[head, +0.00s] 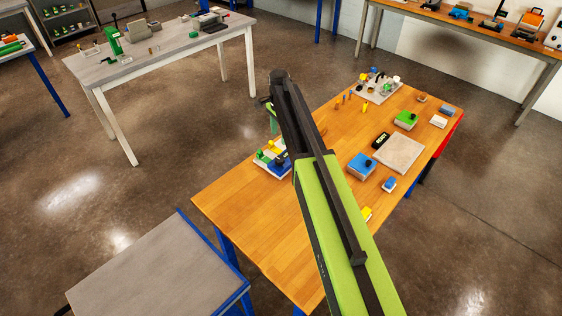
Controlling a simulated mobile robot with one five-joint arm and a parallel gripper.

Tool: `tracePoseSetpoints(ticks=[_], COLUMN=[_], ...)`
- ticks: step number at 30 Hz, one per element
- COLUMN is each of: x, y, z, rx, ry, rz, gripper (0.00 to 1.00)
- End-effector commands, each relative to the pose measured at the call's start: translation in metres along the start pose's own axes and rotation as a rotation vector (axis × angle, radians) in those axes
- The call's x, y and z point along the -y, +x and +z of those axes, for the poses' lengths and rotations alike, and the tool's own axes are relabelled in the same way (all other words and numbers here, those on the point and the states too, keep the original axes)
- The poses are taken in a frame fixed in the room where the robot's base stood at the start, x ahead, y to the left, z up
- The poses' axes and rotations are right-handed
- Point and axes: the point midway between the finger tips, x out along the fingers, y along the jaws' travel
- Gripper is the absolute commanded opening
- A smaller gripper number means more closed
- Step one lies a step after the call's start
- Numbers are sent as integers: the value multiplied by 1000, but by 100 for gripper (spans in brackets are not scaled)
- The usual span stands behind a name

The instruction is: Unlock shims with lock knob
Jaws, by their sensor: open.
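A small fixture (262,166) with a pale base stands near the left edge of the wooden table. It carries green, yellow and white pieces and a dark blue block (279,165). My arm crosses in front of it and hides its right part. I cannot make out shims or a lock knob at this size. A green upright part (272,120) shows just left of my arm above the fixture; what it belongs to is unclear. I cannot make out my gripper; my own arm link covers the area around its end.
The wooden table (232,199) also holds a pale plate (399,153), a blue box (361,166), a green box (405,120) and a pale tray of small parts (377,94). Its near left part is bare. A grey-topped table (158,278) stands at lower left.

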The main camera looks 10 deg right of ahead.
Motion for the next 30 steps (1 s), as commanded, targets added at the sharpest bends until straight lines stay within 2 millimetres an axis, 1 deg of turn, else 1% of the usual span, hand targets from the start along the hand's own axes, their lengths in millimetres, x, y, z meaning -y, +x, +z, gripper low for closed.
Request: tracePoseSetpoints(ticks=[1,12,16,18,21,28,29,30], x=[0,0,0,0,-1,-1,-1,-1], y=[22,99,123,131,135,133,133,133], z=[0,-1,-1,-1,-1,-1,-1,-1], rx=[0,0,0,0,0,0,0,0], ry=[0,0,0,0,1,1,1,1], rz=[0,0,0,0,0,0,0,0], gripper=[57,57,57,57,57,57,56,50])
